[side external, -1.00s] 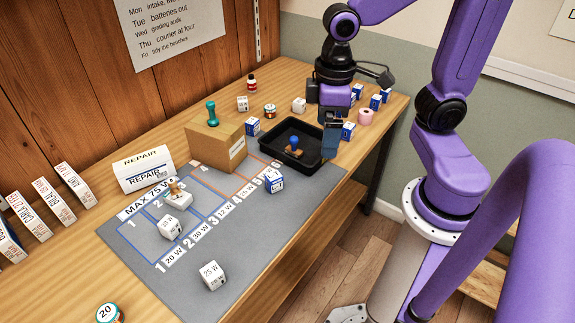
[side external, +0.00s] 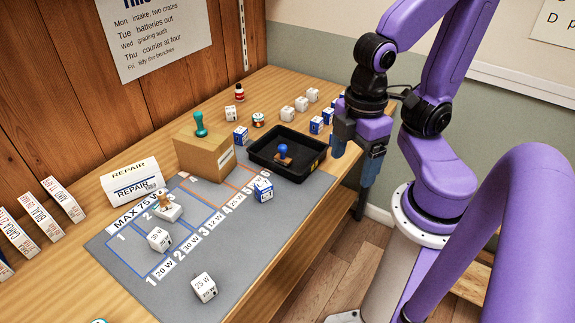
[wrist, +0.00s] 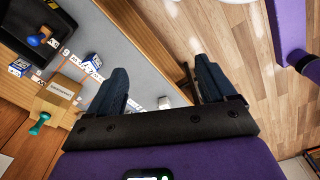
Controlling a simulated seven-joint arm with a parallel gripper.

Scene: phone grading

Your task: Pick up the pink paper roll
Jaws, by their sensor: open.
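The pink paper roll does not show in either current view; in the side external view my arm and gripper cover part of the bench's right end. My gripper (side external: 353,172) is beside the bench's front edge, to the right of the black tray, pointing down. In the wrist view my gripper (wrist: 162,66) has its two dark fingers well apart, with nothing held between them. The grey mat's edge, the bench edge and the floor show between and beyond the fingers.
The black tray (side external: 256,153) holds a blue-knobbed stamp (side external: 283,153). White boxes (side external: 301,104) and blue-white boxes (side external: 316,125) stand behind the tray. The grey mat (side external: 240,238) bears several cubes.

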